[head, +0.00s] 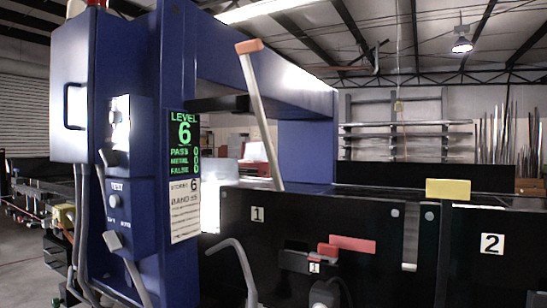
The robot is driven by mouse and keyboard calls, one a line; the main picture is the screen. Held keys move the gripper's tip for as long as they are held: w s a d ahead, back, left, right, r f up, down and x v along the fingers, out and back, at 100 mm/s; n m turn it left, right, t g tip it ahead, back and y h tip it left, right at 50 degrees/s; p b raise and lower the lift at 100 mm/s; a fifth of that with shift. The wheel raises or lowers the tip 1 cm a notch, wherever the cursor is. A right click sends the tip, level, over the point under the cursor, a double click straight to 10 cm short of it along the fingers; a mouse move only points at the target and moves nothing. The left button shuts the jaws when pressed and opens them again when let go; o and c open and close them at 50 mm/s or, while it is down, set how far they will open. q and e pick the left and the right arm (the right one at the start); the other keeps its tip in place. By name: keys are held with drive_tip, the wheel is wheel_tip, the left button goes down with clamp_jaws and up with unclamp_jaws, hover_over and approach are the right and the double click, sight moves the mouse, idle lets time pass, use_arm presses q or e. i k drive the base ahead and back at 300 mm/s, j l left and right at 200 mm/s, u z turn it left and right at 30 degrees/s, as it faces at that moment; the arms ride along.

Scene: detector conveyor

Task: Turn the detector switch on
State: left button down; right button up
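The blue detector arch (177,60) stands over the conveyor at the left and centre. On its left post is a blue control box with a TEST label (117,187). This box carries a pale round button (112,201) and small lettering too blurred to read surely. A grey lever-like piece (112,240) sits at the box's lower edge. Another grey piece (108,157) sits on the panel above. I cannot tell which of these is the detector switch or how it is set. Neither of my grippers is clearly visible.
A green display (183,140) reads LEVEL 6, with a paper card (185,211) below. A pale bar with an orange end (259,115) leans before the arch. Black conveyor side panels (380,275) fill the lower right, with a yellow block (448,189) on top.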

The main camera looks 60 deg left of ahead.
sight(111, 158)
drive_tip(key=u, duration=2.8)
